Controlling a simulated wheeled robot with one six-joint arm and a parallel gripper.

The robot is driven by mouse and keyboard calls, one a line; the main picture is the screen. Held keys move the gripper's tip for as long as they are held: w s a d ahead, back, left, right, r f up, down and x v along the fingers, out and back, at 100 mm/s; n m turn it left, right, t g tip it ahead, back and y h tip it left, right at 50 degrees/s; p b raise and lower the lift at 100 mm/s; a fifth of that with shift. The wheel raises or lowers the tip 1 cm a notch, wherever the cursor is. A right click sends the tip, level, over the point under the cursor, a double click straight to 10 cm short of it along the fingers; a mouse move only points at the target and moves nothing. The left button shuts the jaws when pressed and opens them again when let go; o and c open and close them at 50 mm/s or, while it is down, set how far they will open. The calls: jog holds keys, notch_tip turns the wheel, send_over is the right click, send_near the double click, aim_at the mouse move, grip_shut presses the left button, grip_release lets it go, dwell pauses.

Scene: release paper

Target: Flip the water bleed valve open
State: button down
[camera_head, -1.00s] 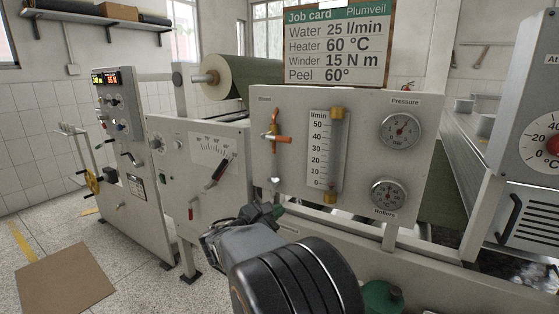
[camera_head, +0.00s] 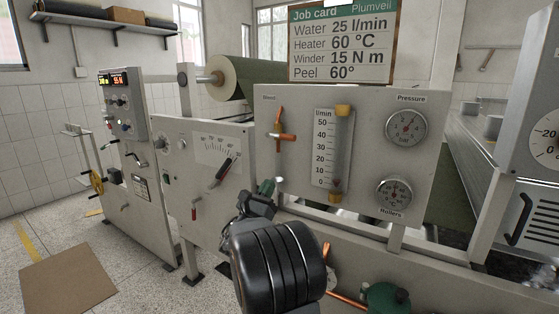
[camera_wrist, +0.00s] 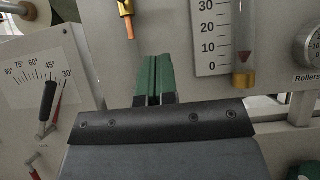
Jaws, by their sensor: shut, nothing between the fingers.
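The bleed valve (camera_head: 279,128) is an orange and brass fitting on the upper left of the pale panel, under a small label that reads as Bleed. It shows one upright part and one arm pointing right. In the wrist view only its lower brass body and orange stem (camera_wrist: 130,27) show at the top edge. My gripper (camera_head: 267,187) is below the valve, in front of the panel, and apart from it. Its green fingers (camera_wrist: 154,76) are closed together with nothing between them.
A flow tube (camera_head: 341,150) with a 0 to 50 l/min scale stands right of the valve. Pressure (camera_head: 406,128) and Rollers (camera_head: 394,195) gauges are farther right. A lever dial (camera_head: 219,160) is on the left panel. A green container (camera_head: 386,298) sits low in front.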

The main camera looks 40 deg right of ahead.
aim_at(283, 135)
jog(key=a+r+p+x, duration=0.1)
jog(key=r+p+x, duration=0.1)
jog(key=x, duration=1)
jog(key=shift+s+r+p, duration=0.15)
jog(key=shift+r+p, duration=0.15)
jog(key=shift+p, duration=0.35)
jog(key=shift+r, duration=0.1)
